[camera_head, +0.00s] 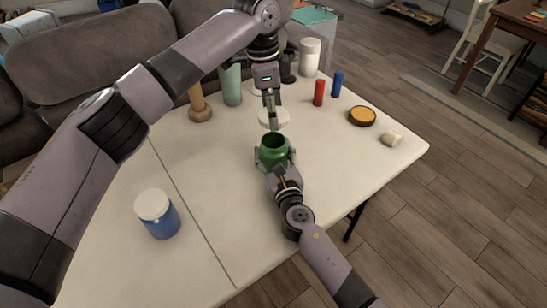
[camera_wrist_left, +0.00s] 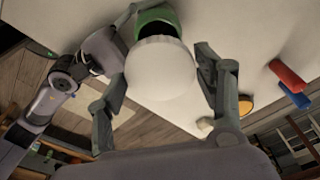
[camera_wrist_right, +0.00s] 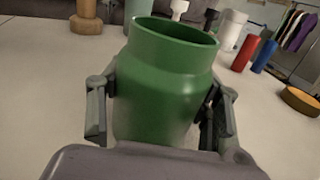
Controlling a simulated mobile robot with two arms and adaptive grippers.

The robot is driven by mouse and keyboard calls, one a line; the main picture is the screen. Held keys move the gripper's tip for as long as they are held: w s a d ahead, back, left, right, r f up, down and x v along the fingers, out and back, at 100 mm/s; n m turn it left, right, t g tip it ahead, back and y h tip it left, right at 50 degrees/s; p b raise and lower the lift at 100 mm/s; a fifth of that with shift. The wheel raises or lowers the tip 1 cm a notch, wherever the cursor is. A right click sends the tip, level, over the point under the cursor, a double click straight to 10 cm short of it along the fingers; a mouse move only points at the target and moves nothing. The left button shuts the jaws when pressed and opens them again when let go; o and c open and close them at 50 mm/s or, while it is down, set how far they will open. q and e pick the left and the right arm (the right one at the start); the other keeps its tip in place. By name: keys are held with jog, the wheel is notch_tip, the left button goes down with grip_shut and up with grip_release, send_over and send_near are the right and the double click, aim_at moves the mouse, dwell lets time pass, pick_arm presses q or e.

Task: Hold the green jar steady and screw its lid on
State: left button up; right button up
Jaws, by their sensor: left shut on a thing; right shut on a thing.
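The green jar (camera_head: 273,155) stands upright and open-mouthed near the table's front edge. My right gripper (camera_head: 275,162) is shut on its body, with one finger on each side. The jar (camera_wrist_right: 160,95) fills the middle of the right wrist view. My left gripper (camera_head: 271,113) is shut on the white round lid (camera_head: 282,118). In the head view the lid shows just beyond the jar's mouth, apart from it. In the left wrist view the lid (camera_wrist_left: 160,68) sits between the fingers and hides part of the green jar (camera_wrist_left: 153,18).
A blue jar with a white lid (camera_head: 160,218) stands at the left. A wooden mill (camera_head: 199,105), a pale green vessel (camera_head: 231,86), a white canister (camera_head: 310,57), red (camera_head: 319,93) and blue (camera_head: 337,84) cylinders, an amber dish (camera_head: 362,116) and a beige cylinder (camera_head: 392,138) stand farther back or right.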

jog(key=shift+c, duration=1.2)
pick_arm(q)
send_over(272, 134)
jog(key=s, duration=0.3)
jog(key=shift+w+f, duration=0.15)
jog(key=shift+f, duration=2.3)
jog(key=shift+f, duration=0.9)
jog(key=shift+f, duration=0.55)
